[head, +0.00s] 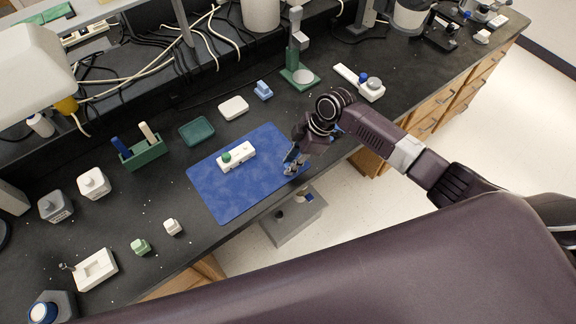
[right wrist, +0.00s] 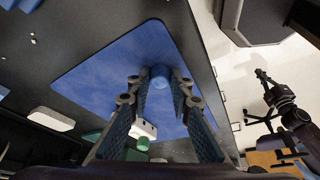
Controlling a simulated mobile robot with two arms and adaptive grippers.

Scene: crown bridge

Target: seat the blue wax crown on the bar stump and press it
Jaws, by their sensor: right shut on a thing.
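My right gripper (head: 291,167) is over the right part of the blue mat (head: 215,199), shut on a small blue crown. In the right wrist view the blue crown (right wrist: 160,76) sits between the fingertips (right wrist: 160,82), above the mat. In the head view the crown is too small and covered to make out. The white bar (head: 243,153) lies on the mat, left of and apart from the gripper, with a green piece (head: 226,157) on its left end. The bar (right wrist: 147,128) is partly hidden behind the fingers in the wrist view. My left gripper is not in view.
A green tray (head: 197,131), a white block (head: 233,107) and a green-based stand (head: 299,76) are behind the mat. A green rack (head: 142,153) stands left. Small white (head: 172,227) and green (head: 140,246) blocks are near the front edge. The mat's front is clear.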

